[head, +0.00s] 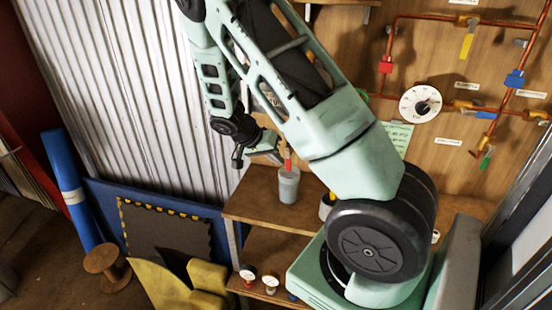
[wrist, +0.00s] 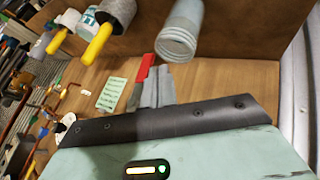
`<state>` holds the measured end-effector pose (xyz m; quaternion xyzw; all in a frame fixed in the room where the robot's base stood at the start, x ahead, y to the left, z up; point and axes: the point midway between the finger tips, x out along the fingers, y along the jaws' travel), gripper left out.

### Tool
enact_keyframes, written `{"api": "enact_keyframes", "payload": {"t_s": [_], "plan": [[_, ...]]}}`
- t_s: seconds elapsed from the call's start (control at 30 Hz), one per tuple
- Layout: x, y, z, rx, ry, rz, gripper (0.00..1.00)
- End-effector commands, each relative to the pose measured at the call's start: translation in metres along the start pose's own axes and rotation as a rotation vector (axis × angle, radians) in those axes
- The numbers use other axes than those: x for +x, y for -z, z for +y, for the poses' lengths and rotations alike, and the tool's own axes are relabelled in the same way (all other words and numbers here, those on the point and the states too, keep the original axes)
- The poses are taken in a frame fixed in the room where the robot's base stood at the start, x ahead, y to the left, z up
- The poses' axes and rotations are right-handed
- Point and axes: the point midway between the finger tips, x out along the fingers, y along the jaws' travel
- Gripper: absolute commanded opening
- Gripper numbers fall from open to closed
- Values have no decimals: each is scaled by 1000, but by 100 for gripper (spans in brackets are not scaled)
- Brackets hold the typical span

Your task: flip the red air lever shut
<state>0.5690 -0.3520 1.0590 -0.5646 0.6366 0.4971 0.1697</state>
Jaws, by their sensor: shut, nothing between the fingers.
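A red handle (head: 385,66) sits on the left vertical copper pipe of the board in the head view; it looks like the red air lever. My gripper (head: 268,152) is well to the left of it and lower, beside a grey cup (head: 288,186). In the wrist view my gripper's grey fingers (wrist: 158,80) are shut with nothing held. A red piece (wrist: 146,66) shows right beside the fingertips, near the cup's mouth (wrist: 178,42); whether it touches them I cannot tell. It appears above the cup in the head view (head: 287,156).
The board carries a white gauge (head: 420,103), a yellow handle (head: 466,46), a blue handle (head: 515,79) and a green handle (head: 485,161). A wooden shelf (head: 250,205) holds the cup. My arm crosses in front of the board. Yellow-handled tools (wrist: 98,44) stand beside the cup.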

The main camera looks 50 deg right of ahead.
Motion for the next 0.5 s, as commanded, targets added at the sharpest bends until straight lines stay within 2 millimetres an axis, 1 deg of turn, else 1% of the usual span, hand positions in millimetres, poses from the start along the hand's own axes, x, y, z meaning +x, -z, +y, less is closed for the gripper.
{"api": "enact_keyframes", "payload": {"t_s": [0.5], "plan": [[4,-2,0,-35,-81,20,0]]}}
